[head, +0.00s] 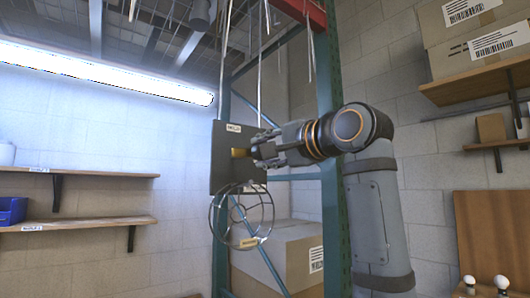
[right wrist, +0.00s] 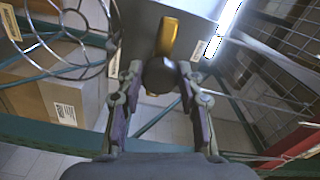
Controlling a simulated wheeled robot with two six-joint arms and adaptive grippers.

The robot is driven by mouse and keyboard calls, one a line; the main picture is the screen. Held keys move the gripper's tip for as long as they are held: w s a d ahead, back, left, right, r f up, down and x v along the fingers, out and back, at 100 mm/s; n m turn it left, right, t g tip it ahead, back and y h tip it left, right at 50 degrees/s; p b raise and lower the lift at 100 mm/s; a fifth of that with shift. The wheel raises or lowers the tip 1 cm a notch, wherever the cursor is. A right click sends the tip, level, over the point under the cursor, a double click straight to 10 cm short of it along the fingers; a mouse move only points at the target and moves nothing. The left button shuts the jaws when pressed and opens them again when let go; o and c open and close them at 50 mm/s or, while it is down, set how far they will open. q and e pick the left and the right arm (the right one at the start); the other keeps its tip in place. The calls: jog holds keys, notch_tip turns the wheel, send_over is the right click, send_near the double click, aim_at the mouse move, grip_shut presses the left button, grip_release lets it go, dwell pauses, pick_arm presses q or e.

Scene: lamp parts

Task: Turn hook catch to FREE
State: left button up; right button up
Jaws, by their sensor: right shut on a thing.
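A dark square plate (head: 225,172) hangs by the shelving post, with a small white label (head: 233,128) near its top; I cannot read the label. A yellow catch lever (head: 240,152) sits on the plate's face. In the right wrist view the yellow lever (right wrist: 167,36) stands nearly upright, with a dark round knob (right wrist: 160,75) at its near end. My right gripper (head: 260,150) reaches in from the right; in its wrist view the gripper (right wrist: 160,82) has a finger on each side of the knob and is shut on it. My left gripper is not in view.
A round wire cage (head: 213,218) with a yellowish tag hangs just below the plate. A green post (head: 332,210) stands close behind my right arm. A large cardboard box (head: 290,250) is behind the cage. Wall shelves (head: 80,222) are at left; a bright tube lamp (head: 100,72) is upper left.

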jog(key=shift+m, duration=0.5)
jog(key=o, duration=1.2)
jog(key=v, duration=1.2)
